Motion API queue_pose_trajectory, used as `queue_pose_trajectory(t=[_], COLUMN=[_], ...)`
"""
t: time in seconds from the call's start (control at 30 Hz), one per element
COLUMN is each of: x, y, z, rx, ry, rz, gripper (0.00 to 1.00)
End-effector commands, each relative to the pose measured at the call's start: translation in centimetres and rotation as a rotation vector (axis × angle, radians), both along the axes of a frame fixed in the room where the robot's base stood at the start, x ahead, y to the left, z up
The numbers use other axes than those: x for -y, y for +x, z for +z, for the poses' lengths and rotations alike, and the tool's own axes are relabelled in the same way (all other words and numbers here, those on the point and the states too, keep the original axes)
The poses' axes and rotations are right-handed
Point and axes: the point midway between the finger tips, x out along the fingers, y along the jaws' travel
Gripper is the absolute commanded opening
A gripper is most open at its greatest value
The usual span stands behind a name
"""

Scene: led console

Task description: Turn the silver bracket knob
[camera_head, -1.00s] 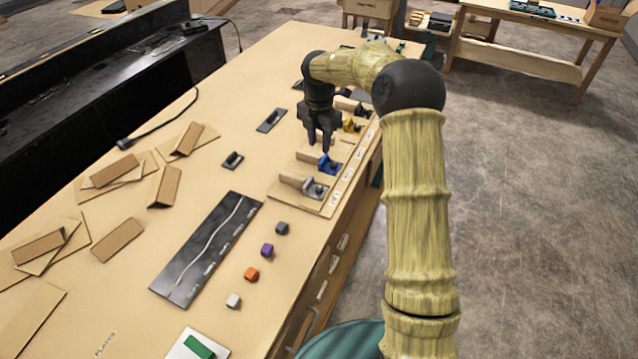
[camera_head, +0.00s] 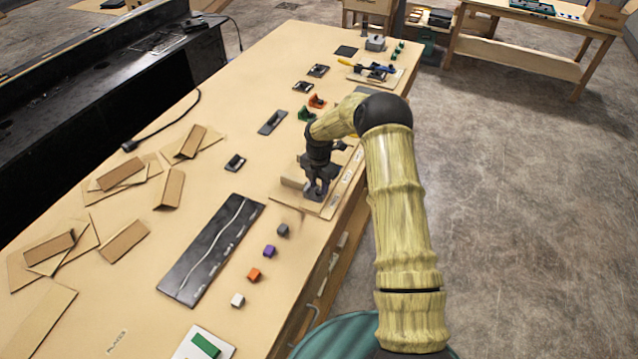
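My gripper (camera_head: 317,190) points down at the near end of the bracket board (camera_head: 296,204), where the silver bracket stands. The grey shapes of the silver bracket (camera_head: 311,194) and the dark fingers run together, so most of the bracket and its knob are hidden. I cannot tell whether the fingers touch the knob or how wide they are apart. A pale wooden block (camera_head: 292,184) beside the bracket shows to the left of the fingers. My arm covers the blue and yellow brackets further along the board.
Small grey, purple, orange and white cubes (camera_head: 254,275) lie in front of the board. A black panel (camera_head: 212,250) lies to their left. Green (camera_head: 307,113) and orange (camera_head: 317,101) brackets stand behind my arm. Cardboard pieces (camera_head: 120,174) cover the table's left side.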

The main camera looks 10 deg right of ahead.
Motion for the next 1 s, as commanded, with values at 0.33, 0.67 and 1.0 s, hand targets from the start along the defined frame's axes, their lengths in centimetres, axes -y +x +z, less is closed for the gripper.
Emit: queue_pose_trajectory(t=[0.33, 0.67, 1.0], x=[0.01, 0.00, 0.00], y=[-0.01, -0.01, -0.01], z=[-1.23, -1.20, -1.22], rx=[0.001, 0.001, 0.001], ry=[-0.001, -0.001, -0.001], rz=[0.001, 0.001, -0.028], gripper=[0.32, 0.00, 0.00])
